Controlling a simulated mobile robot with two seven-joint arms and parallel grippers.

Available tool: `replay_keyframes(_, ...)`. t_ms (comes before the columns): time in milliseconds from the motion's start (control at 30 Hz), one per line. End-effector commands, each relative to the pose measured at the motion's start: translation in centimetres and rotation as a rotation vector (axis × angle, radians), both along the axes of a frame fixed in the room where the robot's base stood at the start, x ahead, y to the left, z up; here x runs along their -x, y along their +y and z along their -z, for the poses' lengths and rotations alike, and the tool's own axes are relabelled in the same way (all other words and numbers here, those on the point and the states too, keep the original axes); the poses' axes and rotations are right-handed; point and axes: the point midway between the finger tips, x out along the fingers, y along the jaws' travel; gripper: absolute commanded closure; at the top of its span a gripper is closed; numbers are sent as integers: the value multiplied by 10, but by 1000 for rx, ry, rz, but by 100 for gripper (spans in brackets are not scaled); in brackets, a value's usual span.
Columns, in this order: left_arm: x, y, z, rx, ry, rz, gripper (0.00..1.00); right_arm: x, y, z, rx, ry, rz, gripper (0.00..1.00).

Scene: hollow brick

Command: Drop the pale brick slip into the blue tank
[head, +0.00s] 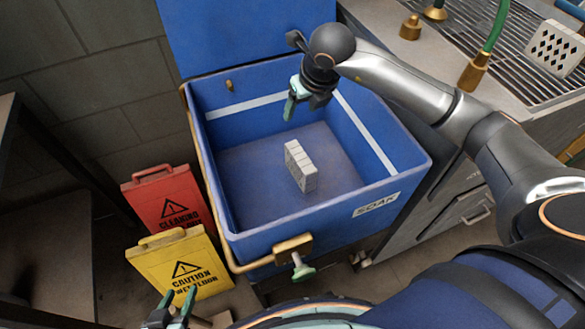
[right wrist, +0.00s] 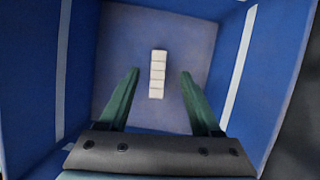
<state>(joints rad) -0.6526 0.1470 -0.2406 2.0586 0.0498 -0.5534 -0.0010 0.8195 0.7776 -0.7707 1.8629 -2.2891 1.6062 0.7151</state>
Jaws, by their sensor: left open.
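The pale brick slip (head: 300,167) is inside the blue tank (head: 290,228), over the tank's bottom and within its walls. In the right wrist view the slip (right wrist: 157,74) is below my fingers and apart from them; I cannot tell whether it rests on the bottom. My right gripper (head: 292,106) hangs over the tank opening near its back right. Its two green fingers stand apart and empty in the right wrist view. My left gripper (head: 178,306) is at the bottom left, outside the tank, open; its lower part is cut off.
The tank's blue lid (head: 245,30) stands open behind it. A red sign (head: 167,197) and a yellow caution sign (head: 180,265) stand left of the tank. At the right is a counter with brass fittings, a green hose (head: 496,28) and a white holed brick (head: 554,47) on a rack.

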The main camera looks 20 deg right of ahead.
Motion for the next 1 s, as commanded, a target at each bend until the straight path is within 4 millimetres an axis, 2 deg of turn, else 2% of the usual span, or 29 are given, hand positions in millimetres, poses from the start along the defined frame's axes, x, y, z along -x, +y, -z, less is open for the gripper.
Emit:
replay_keyframes(33,0,0,0,0,0,0,50,0,0,0,0,0,0,28)
replay_keyframes(100,0,0,0,0,1,0,50,0,0,0,0,1,0,21)
replay_keyframes(333,0,0,1,-1,2,-1,50,1,0,1,1,3,0,21)
replay_keyframes(467,1,1,1,-2,6,0,50,3,0,-7,0,1,0,21)
replay_keyframes(567,2,1,0,-2,8,-1,50,9,-1,-22,1,-2,-1,21)
replay_keyframes(800,2,0,-6,-1,8,1,50,29,-1,-72,1,-4,-2,21)
replay_keyframes(1000,0,-1,-10,1,4,1,50,42,-2,-103,1,-2,0,21)
